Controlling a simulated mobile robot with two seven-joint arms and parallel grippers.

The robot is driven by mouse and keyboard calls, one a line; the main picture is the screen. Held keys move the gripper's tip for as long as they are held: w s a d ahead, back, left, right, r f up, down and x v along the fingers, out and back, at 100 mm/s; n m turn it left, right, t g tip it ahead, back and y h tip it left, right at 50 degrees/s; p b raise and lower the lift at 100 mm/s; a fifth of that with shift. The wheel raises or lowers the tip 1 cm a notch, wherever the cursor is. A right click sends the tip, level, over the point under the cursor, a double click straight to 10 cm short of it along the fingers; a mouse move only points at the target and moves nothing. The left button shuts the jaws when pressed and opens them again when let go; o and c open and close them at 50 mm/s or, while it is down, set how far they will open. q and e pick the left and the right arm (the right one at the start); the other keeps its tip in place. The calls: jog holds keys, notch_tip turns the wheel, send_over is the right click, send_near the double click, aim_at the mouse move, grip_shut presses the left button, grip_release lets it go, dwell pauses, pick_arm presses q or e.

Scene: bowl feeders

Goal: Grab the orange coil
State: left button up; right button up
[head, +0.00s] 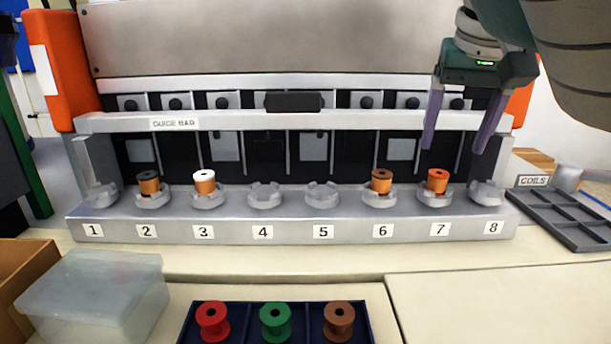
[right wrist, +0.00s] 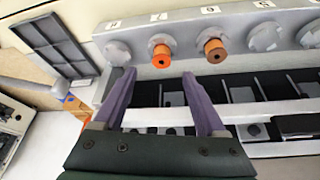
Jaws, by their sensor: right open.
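The orange coil (head: 438,182) stands upright in the cup above label 7 on the grey feeder. It also shows in the right wrist view (right wrist: 161,56), just beyond and between my fingertips. My right gripper (head: 456,148) is open and empty, its two purple fingers pointing down above the cups near 7 and 8. In the right wrist view the fingers (right wrist: 159,74) are spread apart, with no contact on the coil visible. A coil with a brown top and orange winding (head: 381,182) sits in cup 6. My left gripper is not in view.
Similar coils sit in cup 2 (head: 149,183) and cup 3 (head: 205,182). The guide bar (head: 360,121) runs behind the cups. A blue tray (head: 372,310) holds red, green and brown spools. A grey compartment tray (head: 563,220) lies at right, a translucent box (head: 95,290) at left.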

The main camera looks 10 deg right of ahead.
aim_at(439, 173)
jog(key=shift+w+x, duration=0.1)
jog(key=shift+x, duration=1.6)
jog(key=shift+w+x, duration=0.15)
jog(key=shift+x, duration=1.55)
jog(key=shift+a+r, duration=0.1)
jog(key=shift+a, duration=0.05)
jog(key=shift+c, duration=0.3)
grip_shut()
